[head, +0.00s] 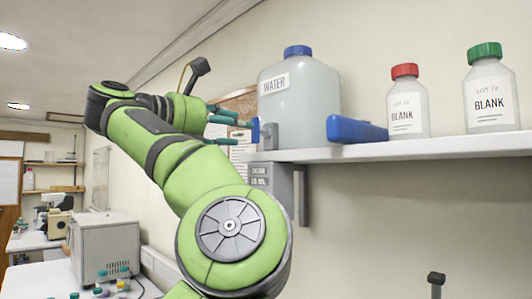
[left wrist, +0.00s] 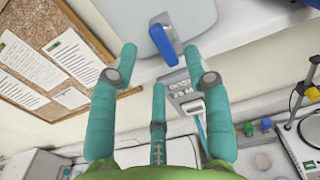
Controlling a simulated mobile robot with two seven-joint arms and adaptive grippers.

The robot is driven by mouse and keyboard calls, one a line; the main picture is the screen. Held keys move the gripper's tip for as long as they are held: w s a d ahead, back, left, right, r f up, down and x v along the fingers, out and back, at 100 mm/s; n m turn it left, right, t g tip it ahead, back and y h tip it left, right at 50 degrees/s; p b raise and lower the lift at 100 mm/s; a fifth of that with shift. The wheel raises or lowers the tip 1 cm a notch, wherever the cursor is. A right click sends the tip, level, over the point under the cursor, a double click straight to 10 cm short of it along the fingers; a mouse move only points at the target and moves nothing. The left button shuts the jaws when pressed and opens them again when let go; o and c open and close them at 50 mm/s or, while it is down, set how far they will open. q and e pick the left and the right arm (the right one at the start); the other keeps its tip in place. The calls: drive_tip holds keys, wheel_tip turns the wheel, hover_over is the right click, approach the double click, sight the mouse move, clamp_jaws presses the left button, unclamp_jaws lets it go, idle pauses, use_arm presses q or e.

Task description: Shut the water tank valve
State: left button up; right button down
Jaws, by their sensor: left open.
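The water tank (head: 310,105) is a translucent grey jug with a blue cap and a WATER label, upright on the wall shelf. Its blue valve (head: 256,131) sticks out low on the tank's left side. In the left wrist view the valve's blue handle (left wrist: 163,45) shows at the upper middle, below the tank (left wrist: 190,10). My left gripper (head: 230,117) is open, with teal fingers pointing toward the valve from the left. In the left wrist view the gripper's fingertips (left wrist: 160,58) stand apart on either side of the handle, without visible contact. My right gripper does not show.
On the shelf (head: 430,147), a blue block (head: 357,130) lies right of the tank, then a red-capped bottle (head: 406,105) and a green-capped bottle (head: 490,90). A grey device (head: 268,180) hangs below the shelf. A cork board (left wrist: 45,60) is on the wall.

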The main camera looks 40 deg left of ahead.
sight(255, 130)
use_arm(q)
drive_tip(key=w+p, duration=0.1)
drive_tip(key=w, duration=0.1)
drive_tip(key=w+p, duration=0.1)
drive_tip(key=w, duration=0.1)
drive_tip(key=w+p, duration=0.1)
drive_tip(key=shift+w+d+r+p, duration=0.2)
drive_tip(key=shift+w+d+p, duration=0.1)
drive_tip(key=shift+w+p, duration=0.1)
drive_tip(key=shift+w, duration=0.1)
drive_tip(key=shift+s, duration=0.2)
clamp_jaws()
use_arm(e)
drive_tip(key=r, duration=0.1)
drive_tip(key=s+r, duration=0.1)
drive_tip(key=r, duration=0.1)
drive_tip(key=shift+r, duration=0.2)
